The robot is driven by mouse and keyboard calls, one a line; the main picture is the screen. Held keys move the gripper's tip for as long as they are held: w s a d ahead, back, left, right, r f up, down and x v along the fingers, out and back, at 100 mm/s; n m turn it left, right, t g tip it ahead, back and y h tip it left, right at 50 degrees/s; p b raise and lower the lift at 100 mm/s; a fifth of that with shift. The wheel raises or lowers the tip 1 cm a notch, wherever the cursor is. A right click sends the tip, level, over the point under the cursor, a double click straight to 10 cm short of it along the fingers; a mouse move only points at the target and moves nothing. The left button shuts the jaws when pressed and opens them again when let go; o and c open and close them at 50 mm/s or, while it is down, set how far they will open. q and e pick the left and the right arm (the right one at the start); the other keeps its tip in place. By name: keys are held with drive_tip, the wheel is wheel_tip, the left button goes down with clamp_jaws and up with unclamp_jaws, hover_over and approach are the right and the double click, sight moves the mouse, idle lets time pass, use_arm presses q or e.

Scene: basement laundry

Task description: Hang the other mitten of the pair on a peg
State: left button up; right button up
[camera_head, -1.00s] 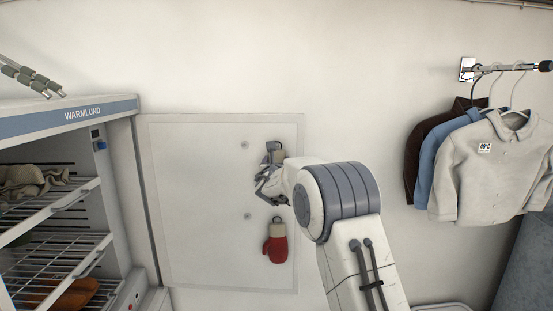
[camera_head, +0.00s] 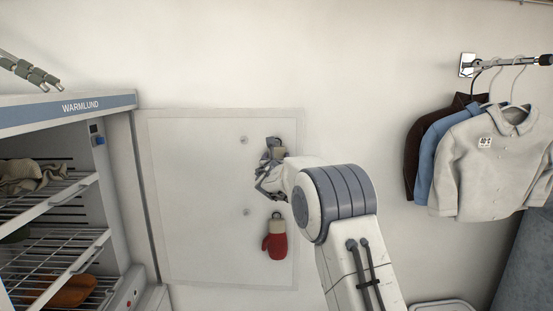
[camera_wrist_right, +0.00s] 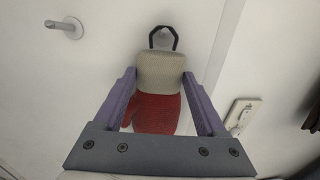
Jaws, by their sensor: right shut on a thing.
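My right gripper (camera_head: 268,172) is shut on a red mitten with a beige cuff, in front of the pale wall panel. In the right wrist view my gripper (camera_wrist_right: 160,76) has its fingers on both sides of the mitten (camera_wrist_right: 156,110). The mitten's dark loop stands up from the cuff, and a grey peg (camera_wrist_right: 162,40) shows inside the loop's outline. I cannot tell whether the peg passes through it. The matching mitten (camera_head: 275,246) hangs below on the panel by its loop. Bare pegs show at upper left (camera_head: 244,140) and lower left (camera_head: 247,212). My left gripper is not in view.
An open WARMLUND cabinet (camera_head: 70,108) with wire shelves stands at left, with cloth and orange items inside. Shirts (camera_head: 492,160) hang from a rail (camera_head: 515,66) at right.

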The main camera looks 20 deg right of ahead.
drive_tip(key=o, duration=1.3)
drive_tip(key=b+v, duration=0.6)
drive_tip(key=v, duration=0.5)
drive_tip(key=s+a+f+m+g+y, duration=0.1)
drive_tip(key=s+a+f+m+g, duration=0.4)
drive_tip(key=s+f+m, duration=0.5)
drive_tip(key=s+a+f+m+g+y, duration=0.2)
drive_tip(key=s+a+f+m+g, duration=0.2)
drive_tip(key=s+a+f+m, duration=0.55)
drive_tip(key=s+a+f+m+g+y, duration=0.1)
drive_tip(key=s+f+g, duration=0.1)
drive_tip(key=s, duration=0.7)
drive_tip(key=s+a+f+m+g+y, duration=0.2)
drive_tip(key=s+f+g, duration=0.1)
drive_tip(key=s, duration=0.6)
drive_tip(key=s+a+f+m+g+y, duration=0.1)
drive_tip(key=s+a+f+m+g, duration=0.1)
drive_tip(key=s, duration=0.7)
drive_tip(key=shift+s+f+g+y, duration=0.3)
drive_tip(key=shift+f+y, duration=0.1)
drive_tip(key=shift+f, duration=0.25)
